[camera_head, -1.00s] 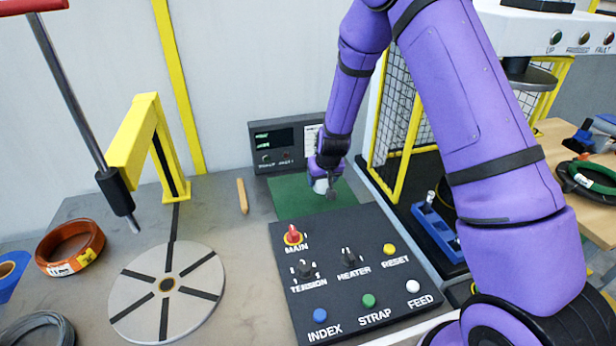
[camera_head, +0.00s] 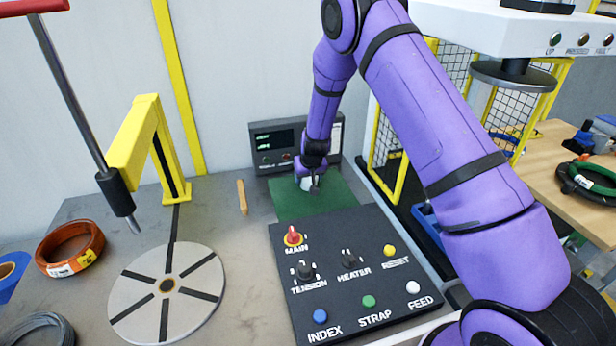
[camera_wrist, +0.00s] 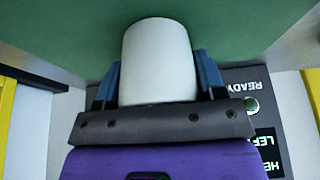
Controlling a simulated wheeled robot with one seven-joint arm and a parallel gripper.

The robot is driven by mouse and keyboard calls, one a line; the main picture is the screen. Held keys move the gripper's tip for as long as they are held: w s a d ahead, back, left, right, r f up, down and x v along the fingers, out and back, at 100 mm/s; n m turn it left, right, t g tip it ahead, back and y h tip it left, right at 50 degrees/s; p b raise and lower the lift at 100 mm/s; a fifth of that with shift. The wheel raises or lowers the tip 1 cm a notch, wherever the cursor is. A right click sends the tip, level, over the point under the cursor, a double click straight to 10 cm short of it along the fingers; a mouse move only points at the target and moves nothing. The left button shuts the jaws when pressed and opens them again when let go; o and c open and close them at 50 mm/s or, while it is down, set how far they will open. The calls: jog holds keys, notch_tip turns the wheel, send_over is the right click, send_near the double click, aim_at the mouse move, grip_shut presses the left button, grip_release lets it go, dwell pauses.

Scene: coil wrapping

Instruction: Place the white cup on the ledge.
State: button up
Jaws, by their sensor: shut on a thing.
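The white cup (camera_wrist: 158,62) is between the two blue-grey fingers of my gripper (camera_wrist: 157,80) in the wrist view, with a finger against each side. In the head view the cup (camera_head: 307,184) is a small white shape under my gripper (camera_head: 309,180), over the green mat (camera_head: 335,196). The green mat (camera_wrist: 235,25) fills the background behind the cup in the wrist view. I cannot tell whether the cup touches the mat. No separate ledge can be made out for certain.
A dark display box (camera_head: 278,146) stands against the wall just behind the mat. A black control panel (camera_head: 350,272) with knobs and buttons lies in front. A yellow-framed mesh cage (camera_head: 392,150) is to the right.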

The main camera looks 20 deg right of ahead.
jog(key=shift+f, duration=0.15)
jog(key=o, duration=0.9)
jog(key=v, duration=1.2)
jog(key=shift+r, duration=0.25)
jog(key=s+d+r+y, duration=0.1)
jog(key=s+r, duration=0.3)
jog(key=r, duration=0.3)
jog(key=s+d+r, duration=0.1)
jog(key=s+r, duration=0.3)
jog(key=r, duration=0.3)
jog(key=s+d+r, duration=0.1)
jog(key=s+r, duration=0.6)
jog(key=s, duration=0.4)
jog(key=s+d+r, duration=0.2)
jog(key=s+r, duration=0.6)
jog(key=s, duration=0.3)
jog(key=shift+s+d+r+t, duration=0.15)
jog(key=shift+s+r+t, duration=0.1)
jog(key=shift+r+t, duration=0.05)
jog(key=shift+o, duration=0.5)
jog(key=s+d+h, duration=0.1)
jog(key=s, duration=1)
jog(key=shift+s+d+r, duration=0.2)
jog(key=shift+s, duration=0.2)
